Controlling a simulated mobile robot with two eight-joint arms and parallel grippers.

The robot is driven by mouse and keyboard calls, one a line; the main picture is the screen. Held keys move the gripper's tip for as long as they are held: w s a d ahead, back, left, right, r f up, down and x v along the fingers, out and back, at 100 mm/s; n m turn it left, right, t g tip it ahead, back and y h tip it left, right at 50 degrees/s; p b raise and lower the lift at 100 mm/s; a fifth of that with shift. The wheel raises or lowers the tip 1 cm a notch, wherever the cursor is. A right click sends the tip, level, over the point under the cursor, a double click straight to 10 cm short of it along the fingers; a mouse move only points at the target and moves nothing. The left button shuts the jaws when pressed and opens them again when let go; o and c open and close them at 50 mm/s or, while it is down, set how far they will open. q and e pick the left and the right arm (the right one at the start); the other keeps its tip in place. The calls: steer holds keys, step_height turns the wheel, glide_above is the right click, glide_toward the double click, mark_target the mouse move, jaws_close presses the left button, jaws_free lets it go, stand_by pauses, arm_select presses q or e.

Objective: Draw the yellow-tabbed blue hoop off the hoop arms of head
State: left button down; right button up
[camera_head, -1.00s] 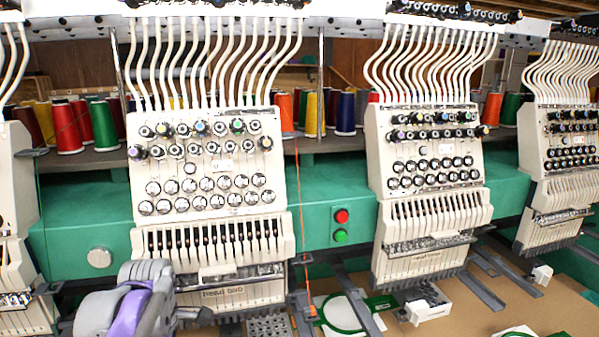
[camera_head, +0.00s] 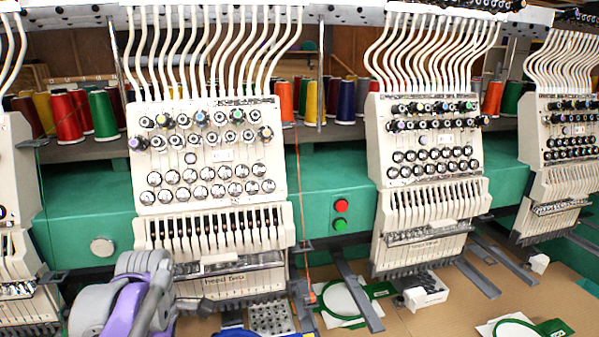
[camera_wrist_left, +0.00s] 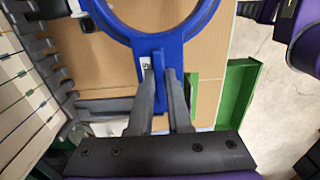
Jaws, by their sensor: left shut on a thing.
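The blue hoop (camera_wrist_left: 190,28) fills the top of the left wrist view, with a blue tab and a small white label at its near side. No yellow shows on it. My left gripper (camera_wrist_left: 159,76) is shut on this blue tab. In the head view only a sliver of blue (camera_head: 234,332) shows at the bottom edge, below head two (camera_head: 212,200). My left arm comes in from the lower left there. A grey arm bar (camera_wrist_left: 108,105) lies left of the fingers in the wrist view. I cannot tell whether the hoop touches the hoop arms. My right gripper is out of view.
Grey arms (camera_head: 357,290) reach out under the heads to the right. A white hoop with green edging (camera_head: 345,297) and a green-ringed hoop (camera_head: 514,330) lie on the brown board (camera_head: 450,310). A green tray (camera_wrist_left: 238,95) is right of the fingers.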

arm_select(q)
steer(key=shift+s+d, duration=0.2)
steer(key=shift+s, duration=0.6)
steer(key=shift+s+d, duration=0.2)
steer(key=shift+s, duration=0.6)
steer(key=shift+s+d, duration=0.2)
steer(key=shift+s, duration=0.6)
